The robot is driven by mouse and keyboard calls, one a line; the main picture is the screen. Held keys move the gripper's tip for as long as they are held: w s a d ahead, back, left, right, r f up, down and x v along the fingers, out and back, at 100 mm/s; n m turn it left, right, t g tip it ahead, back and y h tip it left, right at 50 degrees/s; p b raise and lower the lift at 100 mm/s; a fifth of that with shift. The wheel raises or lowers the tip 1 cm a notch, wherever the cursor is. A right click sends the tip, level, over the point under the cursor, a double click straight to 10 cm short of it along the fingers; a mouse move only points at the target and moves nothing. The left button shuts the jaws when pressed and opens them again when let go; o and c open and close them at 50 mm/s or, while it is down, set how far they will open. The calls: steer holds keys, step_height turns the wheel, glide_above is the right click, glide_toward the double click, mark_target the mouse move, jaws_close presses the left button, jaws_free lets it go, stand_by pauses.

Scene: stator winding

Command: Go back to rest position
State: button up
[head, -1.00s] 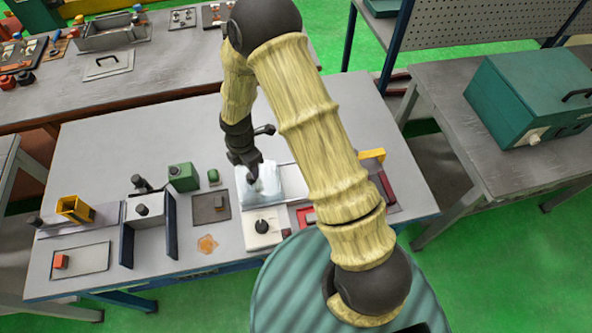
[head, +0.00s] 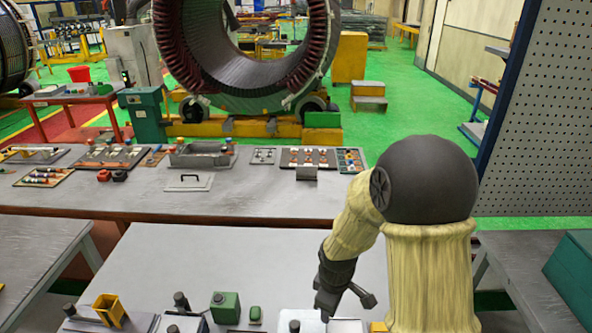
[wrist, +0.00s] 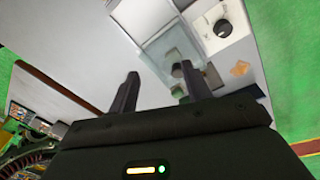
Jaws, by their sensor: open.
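My gripper (head: 347,303) is open and raised above the near grey table (head: 250,255), in the lower right of the head view. In the wrist view its two dark fingers (wrist: 158,88) are spread apart, with nothing visible between them. Beyond the fingers, the wrist view shows a clear, glassy box (wrist: 168,50) on the table, apart from the gripper. Next to it is a white unit with a black knob (wrist: 222,27). In the head view the bottom edge cuts off the area under the gripper.
A green block (head: 225,307) and a yellow holder (head: 110,309) stand on the near table. A long bench (head: 260,198) with trays lies behind it. A large stator ring (head: 250,95) stands farther back. A pegboard (head: 535,110) and a teal case (head: 575,270) are at right.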

steer(key=s+d+r+m+b, duration=0.1)
steer(key=s+d+r+m, duration=0.1)
steer(key=m, duration=0.4)
steer(key=s+d+r+m+t+b, duration=0.1)
steer(key=s+d+r+m+b, duration=0.1)
steer(key=s+d+m, duration=0.3)
steer(key=shift+s+d+r+m, duration=0.15)
steer(key=shift+s+r+m, duration=0.4)
steer(key=shift+s+m, duration=0.4)
steer(key=shift+s+a+n, duration=0.2)
steer(key=shift+a+n, duration=0.05)
steer(key=shift+w, duration=0.1)
